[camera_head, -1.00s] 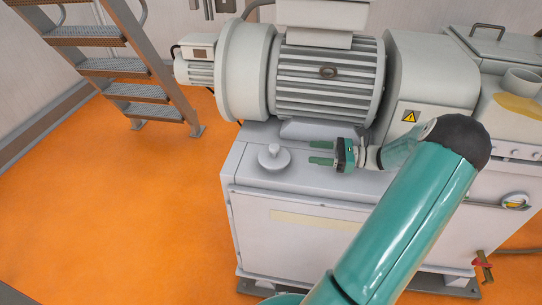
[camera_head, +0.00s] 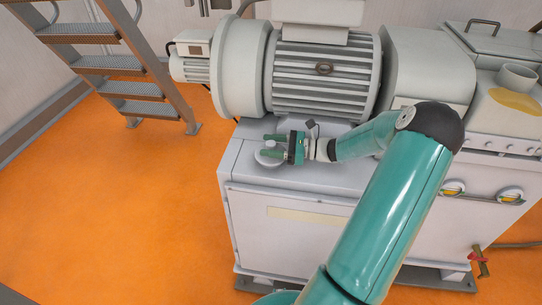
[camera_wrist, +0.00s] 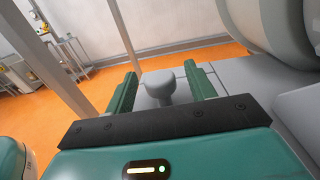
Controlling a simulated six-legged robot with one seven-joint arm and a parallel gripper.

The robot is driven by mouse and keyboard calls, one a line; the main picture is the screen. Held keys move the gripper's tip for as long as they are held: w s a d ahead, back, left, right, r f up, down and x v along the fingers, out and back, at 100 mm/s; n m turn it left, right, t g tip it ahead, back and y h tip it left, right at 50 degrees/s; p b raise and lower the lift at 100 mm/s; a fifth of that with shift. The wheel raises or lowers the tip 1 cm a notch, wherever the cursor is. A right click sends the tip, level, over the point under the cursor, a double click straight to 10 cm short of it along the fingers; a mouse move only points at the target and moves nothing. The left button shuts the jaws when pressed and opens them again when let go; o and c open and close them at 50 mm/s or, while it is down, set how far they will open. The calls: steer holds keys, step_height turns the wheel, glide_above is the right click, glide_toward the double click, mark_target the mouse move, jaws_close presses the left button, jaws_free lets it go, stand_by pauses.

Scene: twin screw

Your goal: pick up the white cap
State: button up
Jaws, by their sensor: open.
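The white cap (camera_head: 265,160) is a pale round disc with a raised knob, sitting on the flat top of the machine cabinet. In the wrist view the cap (camera_wrist: 159,86) stands upright with its knob between the two green fingers. My gripper (camera_head: 272,147) is open, with its fingers pointing left over the cap and partly hiding it in the head view. In the wrist view the fingers of my gripper (camera_wrist: 162,88) lie on either side of the knob, with a visible gap on each side. I cannot tell whether anything touches.
A large ribbed motor (camera_head: 322,78) stands just behind the cabinet top (camera_head: 328,180). Metal stairs (camera_head: 126,88) stand at the left on the orange floor (camera_head: 110,210). The cabinet top's left edge is close to the cap.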

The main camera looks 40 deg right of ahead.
steer(key=c, duration=1.1)
steer(key=shift+c, duration=0.2)
